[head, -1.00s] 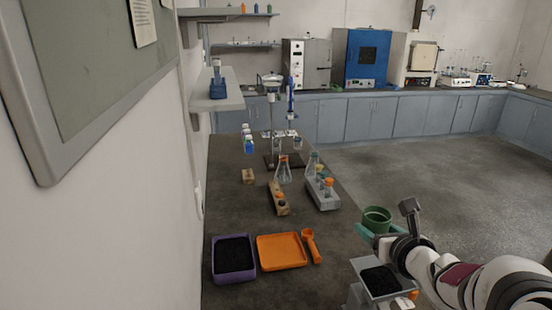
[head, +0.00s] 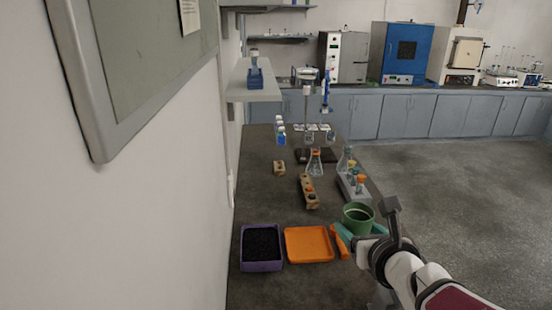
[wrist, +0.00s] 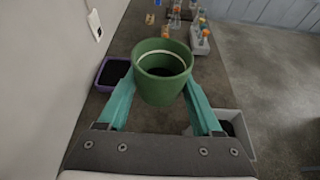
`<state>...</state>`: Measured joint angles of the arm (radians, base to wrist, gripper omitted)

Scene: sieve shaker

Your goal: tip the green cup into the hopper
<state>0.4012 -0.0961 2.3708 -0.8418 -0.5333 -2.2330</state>
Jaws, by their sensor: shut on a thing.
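The green cup (head: 358,218) is upright and held above the bench's right side, with its mouth facing up. In the wrist view the cup (wrist: 162,88) sits between two teal fingers, and a pale ring and dark shading show inside it. My gripper (wrist: 160,90) is shut on the cup's sides. A grey square container with black material, which looks like the hopper (wrist: 247,143), is at the lower right of the wrist view, partly hidden by my right finger. In the head view my arm hides most of it.
A purple tray of black granules (head: 262,266), an orange tray (head: 309,260) and an orange scoop (head: 339,243) lie on the bench left of the cup. A flask rack (head: 352,187) and a wooden block (head: 308,190) stand behind. The wall bounds the left.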

